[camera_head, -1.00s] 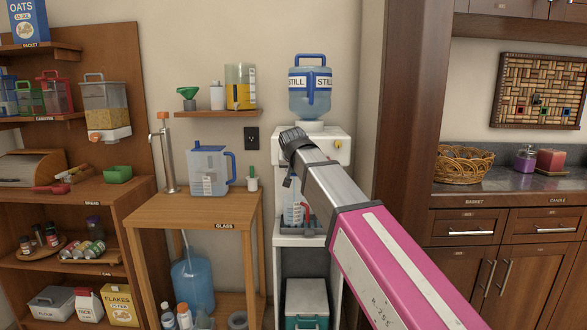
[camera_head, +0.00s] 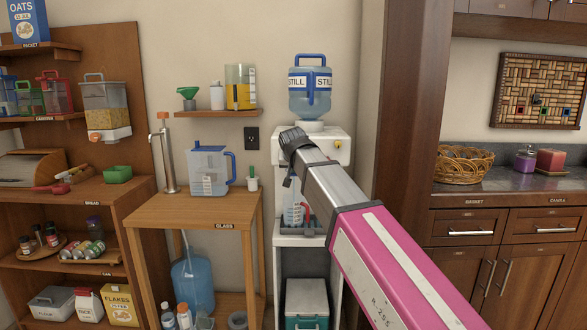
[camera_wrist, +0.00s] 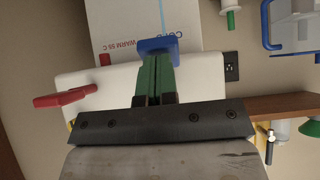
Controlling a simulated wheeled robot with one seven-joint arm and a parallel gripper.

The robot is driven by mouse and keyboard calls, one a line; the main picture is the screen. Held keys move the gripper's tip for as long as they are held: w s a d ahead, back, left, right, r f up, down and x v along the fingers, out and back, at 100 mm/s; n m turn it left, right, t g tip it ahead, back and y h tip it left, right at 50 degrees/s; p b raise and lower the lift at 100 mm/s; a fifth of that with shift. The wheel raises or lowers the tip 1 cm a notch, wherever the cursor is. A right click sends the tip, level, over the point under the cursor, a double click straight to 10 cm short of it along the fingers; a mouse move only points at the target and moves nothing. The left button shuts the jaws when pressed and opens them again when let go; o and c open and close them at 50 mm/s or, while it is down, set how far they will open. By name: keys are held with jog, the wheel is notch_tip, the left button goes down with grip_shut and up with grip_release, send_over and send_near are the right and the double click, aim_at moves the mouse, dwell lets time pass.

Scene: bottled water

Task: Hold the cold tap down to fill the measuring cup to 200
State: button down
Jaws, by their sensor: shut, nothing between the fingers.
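The blue cold tap (camera_wrist: 157,47) is at the top middle of the wrist view. My gripper (camera_wrist: 155,68), with green fingers, is shut and empty, its tips against or right over this tap; exact contact is hard to see. A thin pale-blue line (camera_wrist: 163,16), like a water stream, runs from the tap across the white panel. In the head view, the clear measuring cup (camera_head: 292,215) stands upright in the recess of the white water dispenser (camera_head: 342,146). My arm hides part of the cup and the taps there. The water level and 200 mark cannot be read.
A red tap lever (camera_wrist: 65,97) sits beside the blue one. A blue bottle (camera_head: 310,98) tops the dispenser. A wooden table (camera_head: 170,212) with a blue-handled jug (camera_head: 209,172) stands at its left. A dark wooden post (camera_head: 415,120) rises to the right.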

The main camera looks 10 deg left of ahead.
jog(key=shift+r, duration=0.15)
dwell(0.7)
jog(key=shift+r, duration=0.65)
